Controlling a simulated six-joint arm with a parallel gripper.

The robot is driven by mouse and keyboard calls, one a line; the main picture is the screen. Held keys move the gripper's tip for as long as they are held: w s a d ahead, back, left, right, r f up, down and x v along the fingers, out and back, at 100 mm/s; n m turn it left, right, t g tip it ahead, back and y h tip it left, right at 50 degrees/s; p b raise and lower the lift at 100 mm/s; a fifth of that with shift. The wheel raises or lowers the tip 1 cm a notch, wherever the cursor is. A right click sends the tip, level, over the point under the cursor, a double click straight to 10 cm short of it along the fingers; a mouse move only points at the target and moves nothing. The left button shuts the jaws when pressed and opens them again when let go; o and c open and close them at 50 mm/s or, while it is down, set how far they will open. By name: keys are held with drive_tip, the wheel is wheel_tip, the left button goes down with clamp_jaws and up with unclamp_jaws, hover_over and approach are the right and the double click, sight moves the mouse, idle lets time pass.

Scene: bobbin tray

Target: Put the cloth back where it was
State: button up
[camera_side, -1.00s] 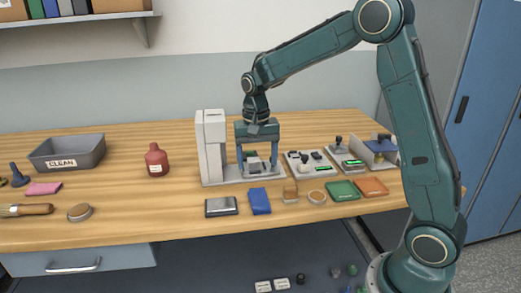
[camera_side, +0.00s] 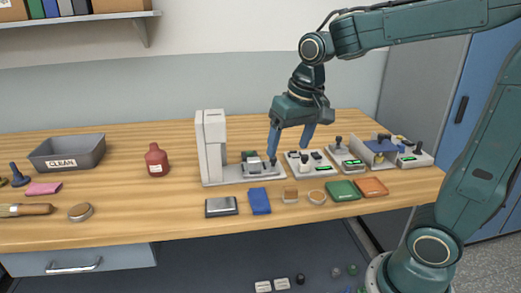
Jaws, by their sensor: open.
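A folded blue piece that looks like a cloth (camera_side: 260,201) lies flat on the table near its front edge, right of a dark flat box with a grey top (camera_side: 221,206). A small pink piece (camera_side: 44,189), which may be a cloth or a sponge, lies at the left. I cannot tell which of them is the task's cloth. My gripper (camera_side: 289,149) is open, with nothing between its fingers. It points down above the gap between the white machine (camera_side: 212,148) and the black-knobbed device (camera_side: 308,166), behind and to the right of the blue piece.
Several small devices stand along the right, with a green tray (camera_side: 342,191) and an orange tray (camera_side: 372,187) before them. A red bottle (camera_side: 157,160) and a grey bin marked CLEAN (camera_side: 68,153) stand left. The table's middle left is mostly clear.

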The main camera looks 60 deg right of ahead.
drive_tip(key=s+a+n+t, duration=0.2)
drive_tip(key=s+n, duration=0.2)
drive_tip(key=s, duration=0.9)
drive_tip(key=shift+s+a+r+n+t, duration=0.15)
drive_tip(key=shift+a+r+n+t, duration=0.15)
drive_tip(key=shift+a+t, duration=0.1)
